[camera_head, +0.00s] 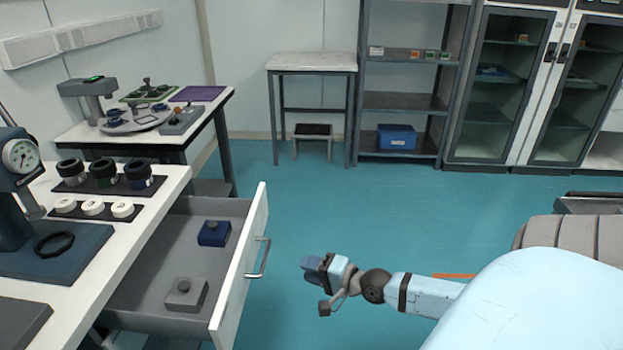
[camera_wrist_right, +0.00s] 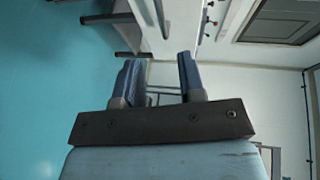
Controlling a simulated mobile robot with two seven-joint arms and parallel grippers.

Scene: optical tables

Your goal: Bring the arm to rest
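My right arm comes in from the right in the head view. Its gripper (camera_head: 316,266) is held over the open floor, to the right of the open drawer's front and apart from it. In the right wrist view the gripper's two blue fingers (camera_wrist_right: 160,78) stand apart with nothing between them. My left gripper is not in the head view.
An open drawer (camera_head: 190,210) juts from the white table (camera_head: 98,245), holding a blue block (camera_head: 214,233) and a grey block (camera_head: 185,294). Its handle (camera_head: 259,258) faces my right gripper. A shelf rack (camera_head: 405,103) and glass cabinets (camera_head: 500,90) stand behind. The teal floor (camera_head: 400,215) between is clear.

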